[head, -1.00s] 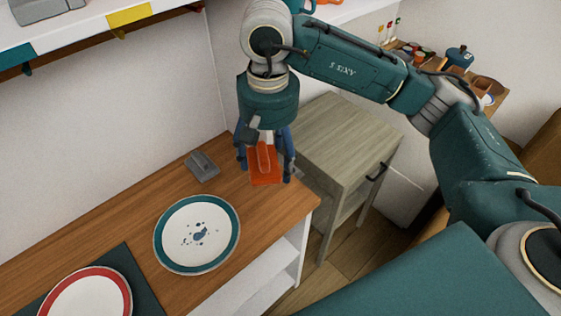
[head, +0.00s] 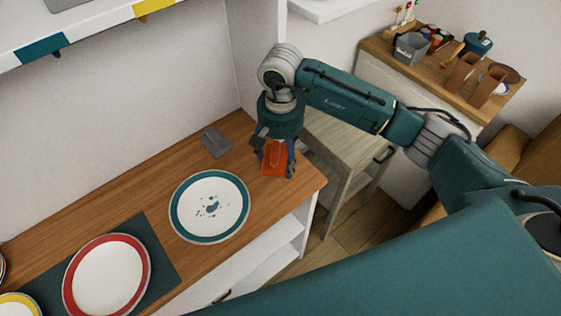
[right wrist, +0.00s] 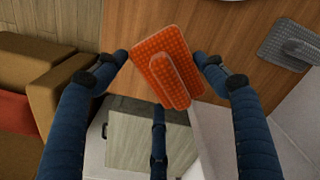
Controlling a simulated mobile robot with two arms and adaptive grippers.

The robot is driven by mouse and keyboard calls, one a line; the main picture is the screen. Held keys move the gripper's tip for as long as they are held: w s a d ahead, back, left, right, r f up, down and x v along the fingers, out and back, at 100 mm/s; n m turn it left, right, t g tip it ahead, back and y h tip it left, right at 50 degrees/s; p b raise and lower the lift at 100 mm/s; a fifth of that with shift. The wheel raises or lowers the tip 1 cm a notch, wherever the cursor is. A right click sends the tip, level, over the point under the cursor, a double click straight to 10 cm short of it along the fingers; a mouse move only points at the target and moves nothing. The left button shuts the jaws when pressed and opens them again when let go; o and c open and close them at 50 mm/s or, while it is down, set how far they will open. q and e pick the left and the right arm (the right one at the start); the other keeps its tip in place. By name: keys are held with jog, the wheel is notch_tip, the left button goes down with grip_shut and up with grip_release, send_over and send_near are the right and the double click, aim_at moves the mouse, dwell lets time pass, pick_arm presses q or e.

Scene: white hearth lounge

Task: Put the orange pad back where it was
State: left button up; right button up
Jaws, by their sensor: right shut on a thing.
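The orange pad (head: 275,161) is at the right end of the wooden counter (head: 128,190) in the head view. In the right wrist view the pad (right wrist: 152,70) shows a dotted surface and a raised orange grip. My right gripper (head: 273,165) points down and is shut on the orange pad, with its blue fingers (right wrist: 165,68) at either side. I cannot tell whether the pad touches the counter or hangs just above it. A similar grey pad (head: 215,142) lies on the counter by the wall. My left gripper is not in view.
A teal-rimmed plate (head: 210,232) and a red-rimmed plate (head: 107,276) on a dark mat (head: 165,262) stand on the counter. A wooden cabinet (head: 340,140) is just beyond the counter's right end. A loaded sideboard (head: 400,72) stands farther right.

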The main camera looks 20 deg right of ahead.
aim_at(281, 166)
notch_tip(281, 166, down, 4)
jog(key=shift+f+p, duration=0.25)
jog(key=shift+p, duration=0.2)
jog(key=shift+f+b, duration=0.2)
jog(key=shift+b, duration=0.1)
jog(key=o, duration=1)
